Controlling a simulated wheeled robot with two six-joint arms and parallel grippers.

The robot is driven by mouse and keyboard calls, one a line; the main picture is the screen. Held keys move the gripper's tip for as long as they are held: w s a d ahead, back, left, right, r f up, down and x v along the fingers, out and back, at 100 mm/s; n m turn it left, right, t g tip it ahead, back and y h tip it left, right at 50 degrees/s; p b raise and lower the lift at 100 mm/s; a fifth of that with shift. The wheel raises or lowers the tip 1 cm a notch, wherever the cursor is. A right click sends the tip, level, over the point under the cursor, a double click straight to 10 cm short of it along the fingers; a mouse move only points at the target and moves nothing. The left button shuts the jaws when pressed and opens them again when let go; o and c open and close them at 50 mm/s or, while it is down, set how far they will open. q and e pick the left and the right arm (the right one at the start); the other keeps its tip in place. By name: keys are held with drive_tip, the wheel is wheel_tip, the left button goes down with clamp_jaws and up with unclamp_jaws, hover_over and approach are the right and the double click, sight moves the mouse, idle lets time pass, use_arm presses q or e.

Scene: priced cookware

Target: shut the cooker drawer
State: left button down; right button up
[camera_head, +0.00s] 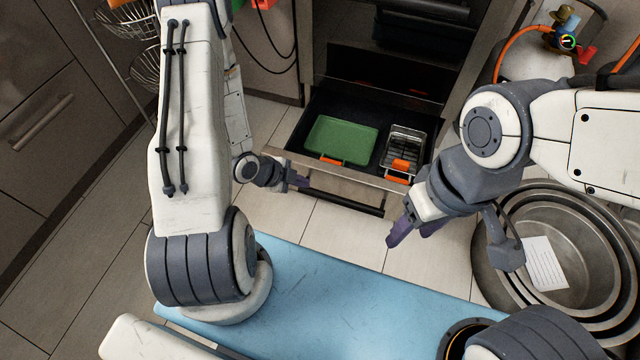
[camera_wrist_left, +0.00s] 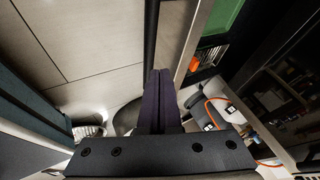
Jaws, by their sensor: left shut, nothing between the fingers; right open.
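The cooker drawer (camera_head: 290,162) is pulled open below the dark cooker, and its black bar handle (camera_head: 340,201) runs along the front. My left gripper (camera_head: 302,181) is shut and empty, at the left end of the drawer front near the handle. In the left wrist view, its purple fingers (camera_wrist_left: 161,88) lie together beside the dark handle bar (camera_wrist_left: 151,35) and the pale drawer front (camera_wrist_left: 190,45); I cannot tell whether they touch. My right gripper (camera_head: 411,232) is open and empty, in front of the drawer's right end.
Inside the drawer are a green tray (camera_head: 341,140) and a small metal rack (camera_head: 405,147) with orange tags. Nested metal pans (camera_head: 590,300) with a paper card stand at right. A gas bottle (camera_head: 535,60) with an orange hose is behind. A blue surface (camera_head: 330,285) lies in front.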

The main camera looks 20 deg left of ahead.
use_arm(q)
drive_tip(key=b, duration=0.5)
approach(334, 179)
wheel_tip(334, 179, down, 4)
drive_tip(key=s+d, duration=0.2)
drive_tip(key=w+b, duration=0.1)
drive_tip(key=w, duration=0.3)
drive_tip(key=shift+a, duration=0.15)
drive_tip(key=shift+w, duration=0.1)
use_arm(e)
wheel_tip(334, 179, down, 7)
drive_tip(key=shift+r, duration=0.2)
use_arm(q)
drive_tip(key=shift+r, duration=0.1)
